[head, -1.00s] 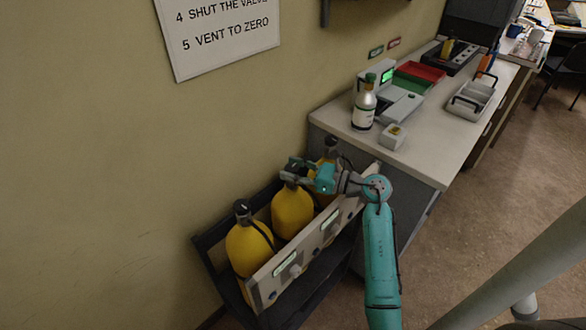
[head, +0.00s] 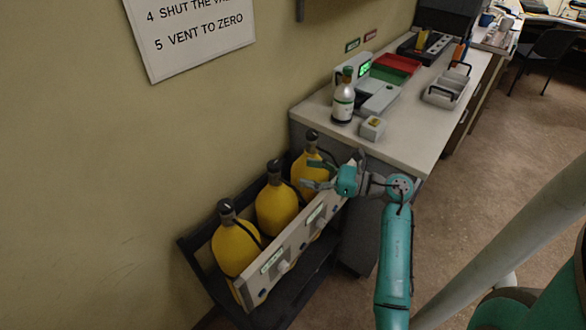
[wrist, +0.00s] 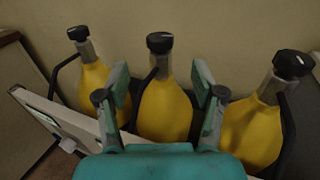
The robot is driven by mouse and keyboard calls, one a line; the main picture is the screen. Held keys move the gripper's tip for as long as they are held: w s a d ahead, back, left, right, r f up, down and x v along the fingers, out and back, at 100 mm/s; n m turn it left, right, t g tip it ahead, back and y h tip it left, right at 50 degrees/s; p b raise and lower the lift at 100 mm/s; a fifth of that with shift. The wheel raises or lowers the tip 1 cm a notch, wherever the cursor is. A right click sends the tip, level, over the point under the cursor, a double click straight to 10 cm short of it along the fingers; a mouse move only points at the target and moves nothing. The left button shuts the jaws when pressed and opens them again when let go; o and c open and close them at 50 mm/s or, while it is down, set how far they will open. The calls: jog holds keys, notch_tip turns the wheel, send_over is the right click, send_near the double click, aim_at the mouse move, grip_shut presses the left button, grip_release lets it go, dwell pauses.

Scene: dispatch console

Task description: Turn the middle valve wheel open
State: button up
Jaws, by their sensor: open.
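Three yellow cylinders with black valve wheels stand in a row in a dark rack. The middle valve wheel (head: 274,165) tops the middle cylinder (head: 276,207). In the wrist view, the middle wheel (wrist: 160,42) is upright and unobstructed, above and beyond the gap between my fingers. My gripper (head: 312,180) is open and empty, in front of the right cylinder in the head view, apart from the middle wheel. In the wrist view my gripper (wrist: 161,88) has its two fingers spread either side of the middle cylinder's body. How far the wheel is turned cannot be told.
The left wheel (head: 226,206) and right wheel (head: 311,136) flank the middle one. A pale labelled panel (head: 268,262) runs along the rack's front. A desk (head: 405,140) with a bottle (head: 343,98) and trays stands behind my gripper. The wall is close behind the cylinders.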

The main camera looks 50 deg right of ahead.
jog(key=shift+v, duration=1.05)
jog(key=a+m+t, duration=0.1)
jog(key=a, duration=0.3)
jog(key=a+m+t+y, duration=0.1)
jog(key=a+m, duration=0.1)
jog(key=a, duration=0.3)
jog(key=s+a+m+t+y, duration=0.1)
jog(key=a+m, duration=0.1)
jog(key=a, duration=0.3)
jog(key=shift+s+a+r+t, duration=0.1)
jog(key=shift+a+r+t, duration=0.1)
jog(key=shift+r+t, duration=0.15)
jog(key=s+a+m+t+h, duration=0.35)
jog(key=s+a+m, duration=0.35)
jog(key=m, duration=0.4)
jog(key=s+a+f+m+g+h, duration=0.2)
jog(key=s+m+g, duration=0.1)
jog(key=s+m, duration=0.3)
jog(key=s+a+f+m+g+h, duration=0.2)
jog(key=s+a+f+m+g, duration=0.1)
jog(key=s+m, duration=0.4)
jog(key=s+a+f+m+g+h, duration=0.2)
jog(key=s+m, duration=0.5)
jog(key=m, duration=0.4)
jog(key=shift+a+f+m+g, duration=0.35)
jog(key=shift+f+m+g, duration=0.05)
